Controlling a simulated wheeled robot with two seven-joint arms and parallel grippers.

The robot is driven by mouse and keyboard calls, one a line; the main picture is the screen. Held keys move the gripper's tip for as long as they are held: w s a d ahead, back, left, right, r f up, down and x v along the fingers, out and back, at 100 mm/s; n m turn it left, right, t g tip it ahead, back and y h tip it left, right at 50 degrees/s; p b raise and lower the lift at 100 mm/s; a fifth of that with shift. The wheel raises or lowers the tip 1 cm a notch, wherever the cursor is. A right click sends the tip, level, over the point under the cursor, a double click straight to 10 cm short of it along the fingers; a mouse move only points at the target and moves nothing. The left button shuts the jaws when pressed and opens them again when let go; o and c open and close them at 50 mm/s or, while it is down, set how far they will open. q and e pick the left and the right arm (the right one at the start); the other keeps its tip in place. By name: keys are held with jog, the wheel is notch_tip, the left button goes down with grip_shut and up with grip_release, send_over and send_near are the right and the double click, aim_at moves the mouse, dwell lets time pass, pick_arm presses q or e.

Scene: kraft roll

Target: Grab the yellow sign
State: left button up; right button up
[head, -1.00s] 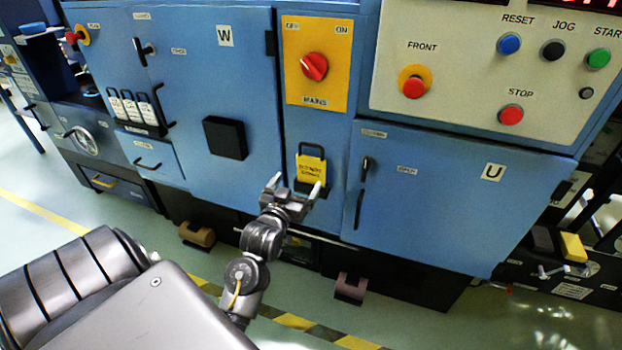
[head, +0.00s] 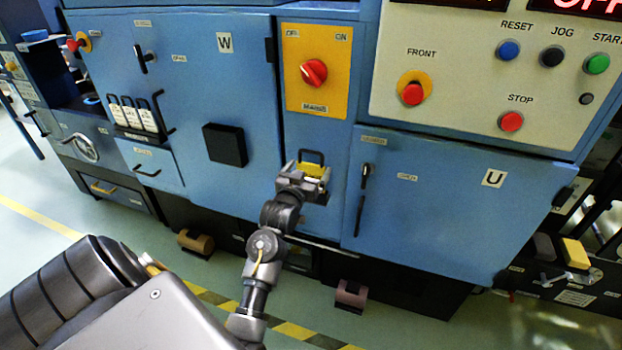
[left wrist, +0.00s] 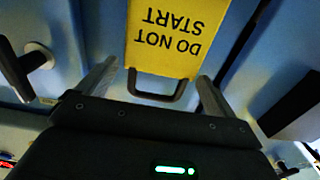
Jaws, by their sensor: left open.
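The yellow sign (head: 311,169) hangs on the blue cabinet front below the mains switch. In the head view it is mostly hidden behind my left gripper (head: 304,180), and its dark loop handle shows above. In the left wrist view the sign (left wrist: 176,38) appears upside down, reading "DO NOT START". Its dark handle (left wrist: 157,92) shows between the two fingers of my left gripper (left wrist: 155,80). The gripper is open, with one finger on each side of the handle, and no grip is seen. My right gripper is not in view.
A red rotary switch (head: 313,72) on a yellow plate sits above the sign. A black door handle (head: 363,200) stands out to the right, and a black box (head: 225,145) juts out to the left. Open floor lies in front of the cabinets.

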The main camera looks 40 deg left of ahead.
pick_arm(q)
jog(key=shift+x, duration=0.75)
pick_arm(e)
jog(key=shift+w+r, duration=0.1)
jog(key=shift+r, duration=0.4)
pick_arm(q)
jog(key=shift+c, duration=0.4)
jog(key=c, duration=0.6)
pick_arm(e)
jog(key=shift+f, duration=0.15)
pick_arm(q)
jog(key=shift+r, duration=0.1)
